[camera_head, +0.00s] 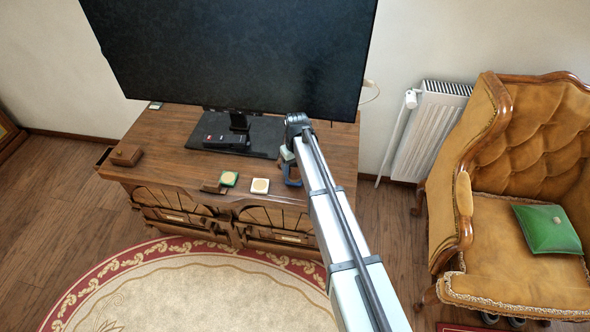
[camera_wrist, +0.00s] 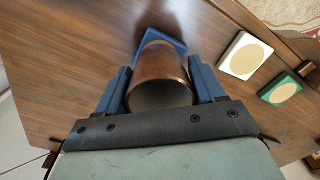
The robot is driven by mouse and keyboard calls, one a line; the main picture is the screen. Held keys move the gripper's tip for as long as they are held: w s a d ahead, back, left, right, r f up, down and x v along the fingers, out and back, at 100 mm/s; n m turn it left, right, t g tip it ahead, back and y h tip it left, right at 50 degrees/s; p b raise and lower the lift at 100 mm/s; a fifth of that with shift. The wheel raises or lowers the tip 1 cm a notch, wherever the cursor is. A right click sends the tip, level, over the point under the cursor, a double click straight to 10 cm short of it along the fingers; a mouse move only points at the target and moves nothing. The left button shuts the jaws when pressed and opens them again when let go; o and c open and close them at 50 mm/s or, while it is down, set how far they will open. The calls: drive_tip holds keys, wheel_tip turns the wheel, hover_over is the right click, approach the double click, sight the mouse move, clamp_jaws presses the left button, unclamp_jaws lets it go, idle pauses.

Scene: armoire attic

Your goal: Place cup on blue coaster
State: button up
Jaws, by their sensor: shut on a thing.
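A copper-brown cup (camera_wrist: 160,72) sits between the two blue fingers of my gripper (camera_wrist: 160,82) in the wrist view, its open rim facing the camera. My gripper is shut on the cup. A blue coaster (camera_wrist: 174,46) with a tan inset shows just beyond the cup, which overlaps and hides much of it. I cannot tell whether the cup touches the coaster or is held above it.
A white coaster (camera_head: 260,186) and a green coaster (camera_head: 229,178) lie near the cabinet's front edge. A wooden box (camera_head: 126,155) is at the left. The cabinet top (camera_head: 180,145) between them is clear.

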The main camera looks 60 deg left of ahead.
drive_tip(key=shift+f, duration=0.75)
drive_tip(key=shift+f, duration=0.15)
drive_tip(key=o, duration=1.2)
wheel_tip(320, 180, up, 12)
drive_tip(key=shift+w+r, duration=0.15)
